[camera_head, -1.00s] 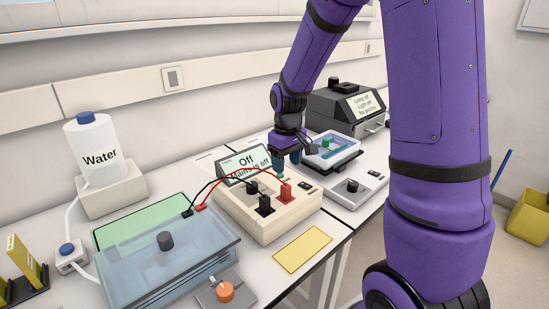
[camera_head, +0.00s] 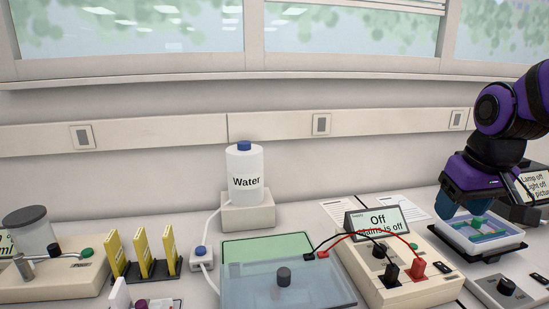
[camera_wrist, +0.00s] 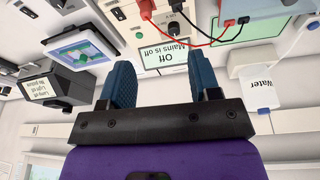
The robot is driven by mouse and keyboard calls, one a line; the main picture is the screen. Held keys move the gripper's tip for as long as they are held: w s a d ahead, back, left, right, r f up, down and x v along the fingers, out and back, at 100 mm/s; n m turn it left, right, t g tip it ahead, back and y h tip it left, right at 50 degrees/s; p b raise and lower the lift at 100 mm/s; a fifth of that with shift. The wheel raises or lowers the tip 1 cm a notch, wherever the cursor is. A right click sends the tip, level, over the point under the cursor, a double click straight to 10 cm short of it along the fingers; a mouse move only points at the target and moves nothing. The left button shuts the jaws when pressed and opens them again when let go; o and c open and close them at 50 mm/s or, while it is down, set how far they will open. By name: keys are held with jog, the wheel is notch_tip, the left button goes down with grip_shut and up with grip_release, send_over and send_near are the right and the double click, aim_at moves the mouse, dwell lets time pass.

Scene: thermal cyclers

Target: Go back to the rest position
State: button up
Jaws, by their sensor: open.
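My gripper (camera_head: 461,203) is at the right side of the head view, at the end of my purple arm. It appears above the bench near a white tray (camera_head: 507,246) with a blue-green inside and a green knob. In the wrist view my gripper (camera_wrist: 165,88) shows two blue fingers spread apart with nothing between them. A power supply (camera_head: 369,282) reading "Off, Mains is off" lies beyond the fingers; its display also shows in the wrist view (camera_wrist: 161,58).
A clear-lidded tank (camera_head: 255,290) stands left of the power supply, joined to it by red and black leads. A water bottle (camera_head: 246,188), yellow racked pieces (camera_head: 143,254) and a jar device (camera_head: 32,232) stand further left. A dark lamp box (camera_wrist: 62,87) is near the tray.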

jog(key=s+a+r+m+t, duration=0.1)
jog(key=s+r, duration=0.3)
jog(key=s, duration=0.7)
jog(key=shift+s+a+r+t, duration=0.25)
jog(key=shift+s+a+t, duration=0.1)
jog(key=shift+a+t, duration=0.2)
dwell(1.0)
